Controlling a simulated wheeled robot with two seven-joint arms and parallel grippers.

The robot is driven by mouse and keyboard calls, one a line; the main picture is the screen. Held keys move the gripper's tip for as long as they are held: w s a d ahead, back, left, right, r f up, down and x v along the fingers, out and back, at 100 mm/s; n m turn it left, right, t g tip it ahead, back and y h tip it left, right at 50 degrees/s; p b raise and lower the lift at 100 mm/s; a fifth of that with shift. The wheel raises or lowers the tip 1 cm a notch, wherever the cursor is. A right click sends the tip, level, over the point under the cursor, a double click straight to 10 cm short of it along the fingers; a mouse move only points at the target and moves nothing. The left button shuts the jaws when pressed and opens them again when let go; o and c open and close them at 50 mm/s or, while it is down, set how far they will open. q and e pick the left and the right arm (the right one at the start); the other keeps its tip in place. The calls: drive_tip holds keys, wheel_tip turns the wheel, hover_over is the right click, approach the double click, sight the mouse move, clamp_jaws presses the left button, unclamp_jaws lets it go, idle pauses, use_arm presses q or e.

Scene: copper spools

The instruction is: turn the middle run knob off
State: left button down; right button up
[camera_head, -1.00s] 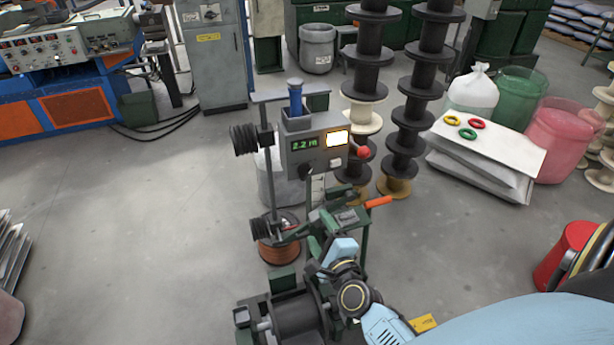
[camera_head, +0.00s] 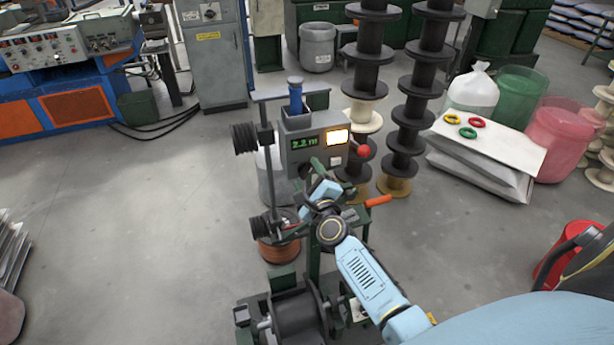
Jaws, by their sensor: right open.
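A grey control box (camera_head: 301,156) with a green "2.2 m" display (camera_head: 304,142) stands on the winding machine at the centre. A dark knob (camera_head: 304,170) shows small at the lower left of its front face. Its pointer direction is too small to tell. My right gripper (camera_head: 322,168) is open and empty, raised in front of the lower part of the box, just right of the knob. I cannot tell whether a finger touches it. My right arm covers part of the machine below. My left gripper is out of view.
A lit panel (camera_head: 337,138) and a red ball knob (camera_head: 364,151) sit at the box's right side. An orange handle (camera_head: 378,201) sticks out right of my wrist. A copper spool (camera_head: 278,250) is at lower left. Tall black spool stacks (camera_head: 408,140) stand behind.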

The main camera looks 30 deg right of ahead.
drive_tip(key=shift+w+d, duration=0.1)
drive_tip(key=shift+w, duration=0.3)
drive_tip(key=shift+c, duration=0.2)
drive_tip(key=c, duration=0.9)
drive_tip(key=shift+c, duration=0.2)
drive_tip(key=shift+n, duration=0.3)
drive_tip(key=n+p, duration=0.2)
drive_tip(key=n, duration=0.4)
drive_tip(key=shift+f, duration=0.1)
drive_tip(key=n+p, duration=0.1)
drive_tip(key=n, duration=0.3)
drive_tip(key=shift+f+n, duration=0.1)
drive_tip(key=shift+n, duration=0.2)
drive_tip(key=shift+f+n+p, duration=0.1)
drive_tip(key=shift+n+p, duration=0.3)
drive_tip(key=shift+n, duration=1)
